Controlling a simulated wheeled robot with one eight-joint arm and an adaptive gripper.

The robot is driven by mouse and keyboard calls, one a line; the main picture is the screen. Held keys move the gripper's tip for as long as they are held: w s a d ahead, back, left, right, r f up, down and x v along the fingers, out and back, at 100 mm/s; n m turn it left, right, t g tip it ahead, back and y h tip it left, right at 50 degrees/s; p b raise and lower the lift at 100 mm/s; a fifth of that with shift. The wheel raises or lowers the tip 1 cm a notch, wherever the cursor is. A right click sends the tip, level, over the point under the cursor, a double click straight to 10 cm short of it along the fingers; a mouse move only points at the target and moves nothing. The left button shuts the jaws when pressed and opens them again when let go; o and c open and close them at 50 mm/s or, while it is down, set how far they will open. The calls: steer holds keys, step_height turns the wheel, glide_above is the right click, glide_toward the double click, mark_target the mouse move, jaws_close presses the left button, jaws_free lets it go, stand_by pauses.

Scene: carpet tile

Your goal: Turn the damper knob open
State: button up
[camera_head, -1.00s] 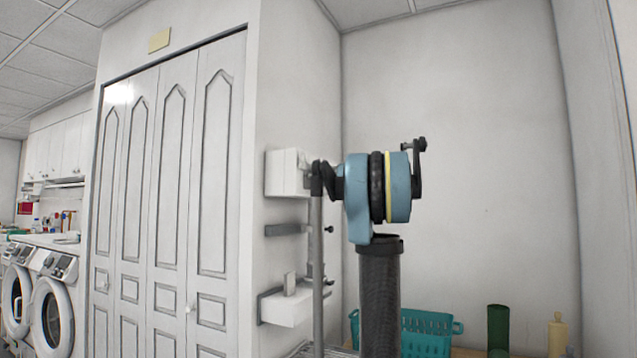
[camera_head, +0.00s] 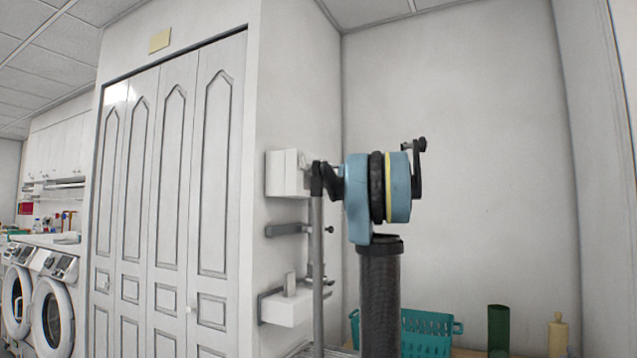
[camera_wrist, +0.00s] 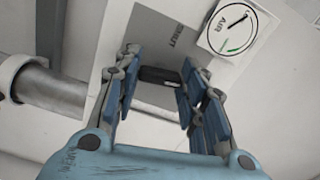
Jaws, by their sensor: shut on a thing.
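In the wrist view, the dark damper knob (camera_wrist: 160,76) sits between the two blue fingers of my gripper (camera_wrist: 158,70). The fingers are closed on its sides. The knob's underside and exact turn angle are hard to make out. In the head view, a white box (camera_head: 284,173) is fixed to the side wall by the end of my arm; my gripper and the knob cannot be clearly told there.
A round AIR dial (camera_wrist: 226,34) is close to my right finger. A grey pipe (camera_wrist: 45,88) runs at left in the wrist view. A teal basket (camera_head: 428,337), a green cylinder (camera_head: 498,326) and a cream bottle (camera_head: 558,336) stand low right. Folding doors (camera_head: 170,190) are at left.

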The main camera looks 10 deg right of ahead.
steer(key=shift+w+d+m, duration=0.1)
steer(key=shift+m, duration=1)
steer(key=shift+f, duration=0.1)
steer(key=o, duration=1.1)
steer(key=shift+c, duration=0.2)
steer(key=v, duration=1.2)
steer(key=shift+w, duration=0.1)
